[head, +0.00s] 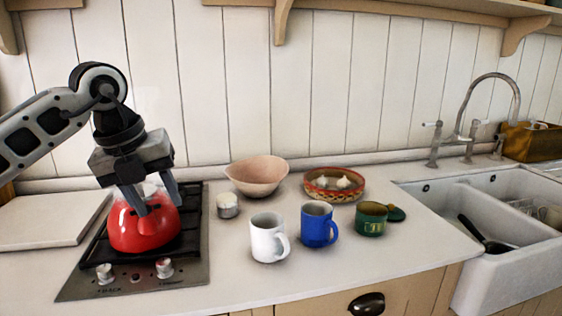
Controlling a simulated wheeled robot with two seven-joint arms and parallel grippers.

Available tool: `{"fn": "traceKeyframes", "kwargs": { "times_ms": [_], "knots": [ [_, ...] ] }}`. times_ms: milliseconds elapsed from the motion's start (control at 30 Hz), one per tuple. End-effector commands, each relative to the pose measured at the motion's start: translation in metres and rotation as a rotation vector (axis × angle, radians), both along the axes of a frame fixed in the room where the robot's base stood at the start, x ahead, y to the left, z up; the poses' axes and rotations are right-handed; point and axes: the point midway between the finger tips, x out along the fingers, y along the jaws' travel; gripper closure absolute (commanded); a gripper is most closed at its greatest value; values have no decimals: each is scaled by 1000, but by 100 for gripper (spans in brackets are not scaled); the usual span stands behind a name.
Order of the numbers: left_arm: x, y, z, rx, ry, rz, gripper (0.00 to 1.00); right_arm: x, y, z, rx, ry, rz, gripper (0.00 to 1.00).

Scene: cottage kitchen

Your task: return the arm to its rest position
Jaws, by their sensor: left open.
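My left gripper (154,196) comes in from the left, pointing down over the red kettle (143,232) on the hob. Its jaws are open. The fingers stand in front of and beside the kettle's upper part and hide some of its top. I cannot tell whether they touch the kettle. My right gripper is not in view.
The black hob (190,236) has two knobs in front. A white board (48,220) lies left of it. To the right stand a small jar (227,206), pink bowl (257,176), white mug (267,240), blue mug (317,226), green mug (370,220) and patterned dish (333,194). A sink (470,215) is at right.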

Motion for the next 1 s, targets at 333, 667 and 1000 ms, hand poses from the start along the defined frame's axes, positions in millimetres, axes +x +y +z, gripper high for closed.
{"fn": "traceKeyframes", "kwargs": {
  "times_ms": [333, 667, 1000],
  "knots": [
    [-70, -178, -86, -791, 165, -393, 55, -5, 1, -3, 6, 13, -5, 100],
    [-91, -219, -81, -1817, 177, 111, 55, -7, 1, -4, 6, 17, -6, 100],
    [-105, -108, -257, -1916, 156, 1457, 55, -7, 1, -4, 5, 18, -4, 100]
  ]
}}
